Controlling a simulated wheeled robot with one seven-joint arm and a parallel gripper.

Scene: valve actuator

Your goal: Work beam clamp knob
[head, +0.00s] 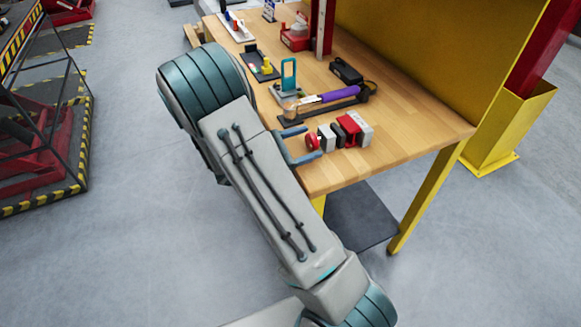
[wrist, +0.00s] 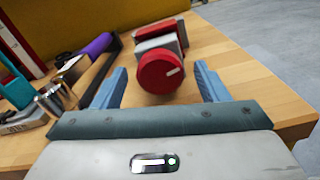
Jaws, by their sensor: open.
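The beam clamp knob (wrist: 160,73) is a round red knob with a white mark on its face. In the wrist view it sits at the centre, between and beyond my gripper's fingertips. Grey and red clamp blocks (wrist: 160,38) stand behind it. In the head view the knob (head: 312,141) is at the left end of the red and grey clamp (head: 354,130) near the table's front edge. My gripper (wrist: 163,85) is open, with its two blue fingers spread to either side of the knob. In the head view my gripper (head: 306,145) points at the knob from the left. I cannot tell whether a finger touches it.
The wooden table (head: 410,115) carries a purple-handled tool (head: 335,95), a teal-handled clamp (head: 288,75) and a black box (head: 346,71) close behind the clamp. A yellow panel (head: 430,50) rises at the back. The table's right part is clear.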

